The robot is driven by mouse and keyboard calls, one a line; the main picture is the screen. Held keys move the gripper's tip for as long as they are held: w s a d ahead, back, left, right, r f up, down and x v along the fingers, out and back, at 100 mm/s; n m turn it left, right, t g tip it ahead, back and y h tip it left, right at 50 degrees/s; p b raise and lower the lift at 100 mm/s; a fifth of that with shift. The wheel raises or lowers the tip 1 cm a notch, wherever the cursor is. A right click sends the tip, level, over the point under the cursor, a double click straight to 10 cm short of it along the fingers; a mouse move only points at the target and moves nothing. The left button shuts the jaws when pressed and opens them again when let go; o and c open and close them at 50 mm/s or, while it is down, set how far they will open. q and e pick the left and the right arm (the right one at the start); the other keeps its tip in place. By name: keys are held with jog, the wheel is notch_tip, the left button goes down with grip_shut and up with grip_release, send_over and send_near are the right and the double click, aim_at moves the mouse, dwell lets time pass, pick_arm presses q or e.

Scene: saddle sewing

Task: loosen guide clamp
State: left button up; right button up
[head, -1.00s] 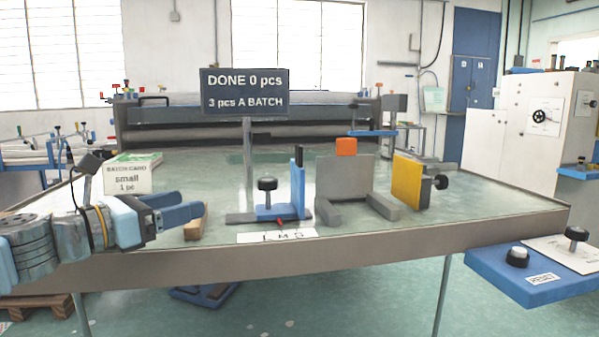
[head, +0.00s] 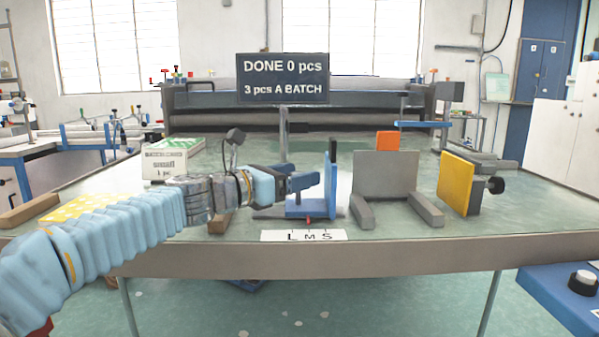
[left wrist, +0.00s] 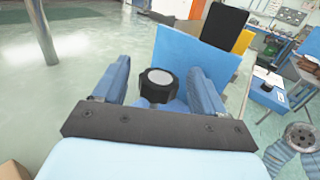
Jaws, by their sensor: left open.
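The guide clamp's black knob with a pale top (left wrist: 160,86) shows in the left wrist view, between the two blue fingers of my left gripper (left wrist: 158,82). The fingers are open, one on each side, with a gap to the knob. In the head view my left gripper (head: 305,182) reaches in from the left and hides the knob. The blue guide (head: 330,186) stands upright just right of the fingertips; its face (left wrist: 195,52) also shows beyond the knob. A red pointer on its base is above the L M S scale card (head: 303,236).
A grey block (head: 385,175) with an orange piece (head: 388,141) stands right of the guide, then a yellow plate (head: 457,184) with a black knob. A batch card box (head: 172,158) is at the left. A sign (head: 283,79) stands behind. The front right tabletop is clear.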

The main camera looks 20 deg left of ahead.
pick_arm(q)
jog(key=shift+w+d, duration=0.4)
jog(key=shift+w, duration=0.1)
jog(key=c, duration=1)
jog(key=shift+o, duration=0.2)
